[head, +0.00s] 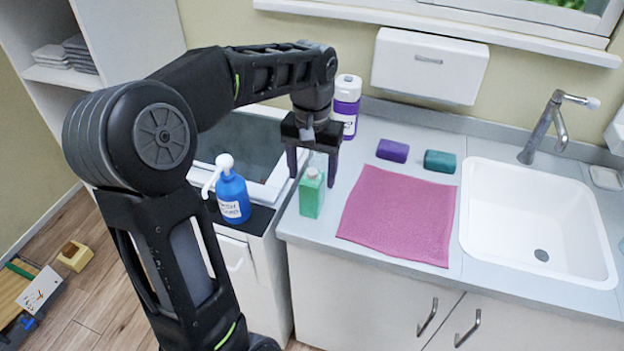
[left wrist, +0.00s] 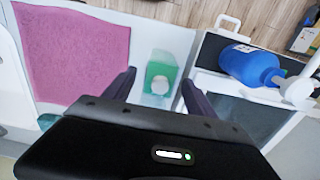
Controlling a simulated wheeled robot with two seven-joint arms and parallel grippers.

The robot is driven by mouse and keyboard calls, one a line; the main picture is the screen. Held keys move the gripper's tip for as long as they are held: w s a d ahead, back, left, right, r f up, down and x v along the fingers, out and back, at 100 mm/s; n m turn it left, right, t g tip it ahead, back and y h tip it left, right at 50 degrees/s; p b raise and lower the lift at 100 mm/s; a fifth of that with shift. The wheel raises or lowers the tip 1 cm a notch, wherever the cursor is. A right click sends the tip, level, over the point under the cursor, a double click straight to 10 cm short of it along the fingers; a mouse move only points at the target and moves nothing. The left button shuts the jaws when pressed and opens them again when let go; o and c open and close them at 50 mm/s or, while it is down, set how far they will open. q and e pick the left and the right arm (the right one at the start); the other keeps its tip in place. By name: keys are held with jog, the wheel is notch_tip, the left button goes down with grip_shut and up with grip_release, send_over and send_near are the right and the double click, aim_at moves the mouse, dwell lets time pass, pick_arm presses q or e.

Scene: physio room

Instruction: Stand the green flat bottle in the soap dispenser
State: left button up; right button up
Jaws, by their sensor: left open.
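The green flat bottle (head: 311,197) stands upright at the left end of the counter, its pale cap on top. My left gripper (head: 311,174) points down over it, open, with one finger on each side of the cap. In the left wrist view the bottle (left wrist: 165,72) shows between the two open fingers (left wrist: 159,80), with gaps on both sides. A white wall unit (head: 616,130), cut off at the right edge above the sink, may be the soap dispenser; its inside is not visible. My right gripper is not in view.
A blue pump bottle (head: 232,195) stands left of the bottle on a lower unit. A purple-labelled bottle (head: 347,104) stands behind.

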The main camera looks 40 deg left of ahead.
pick_arm(q)
notch_tip(320, 180, up, 6)
jog(key=shift+r, duration=0.1)
jog(key=shift+r+p, duration=0.9)
jog(key=shift+p, duration=0.1)
jog(key=shift+r+p, duration=0.65)
jog(key=shift+p, duration=0.05)
jog(key=shift+o, duration=0.4)
jog(key=shift+f, duration=0.1)
